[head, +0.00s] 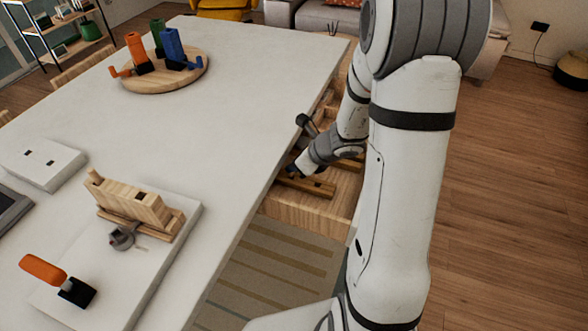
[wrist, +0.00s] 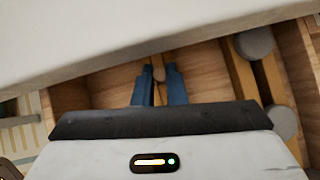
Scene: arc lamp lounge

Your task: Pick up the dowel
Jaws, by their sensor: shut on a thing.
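The dowel (wrist: 159,73) shows in the wrist view as a small round brown end between the blue fingertips of my gripper (wrist: 159,80). The fingers are close together and shut on it. The rest of the dowel is hidden by the fingers. In the head view my gripper (head: 292,171) reaches down into the open wooden drawer (head: 300,207) at the table's right edge. The dowel cannot be made out there. The drawer's wooden floor and walls (wrist: 66,95) surround the fingers in the wrist view.
The white table (head: 235,115) overhangs the drawer close by. Grey round pieces (wrist: 255,45) lie right of my fingers. A wooden block on a stand (head: 135,200), an orange-handled tool (head: 42,269) and a round board (head: 187,78) with coloured tools are on the table.

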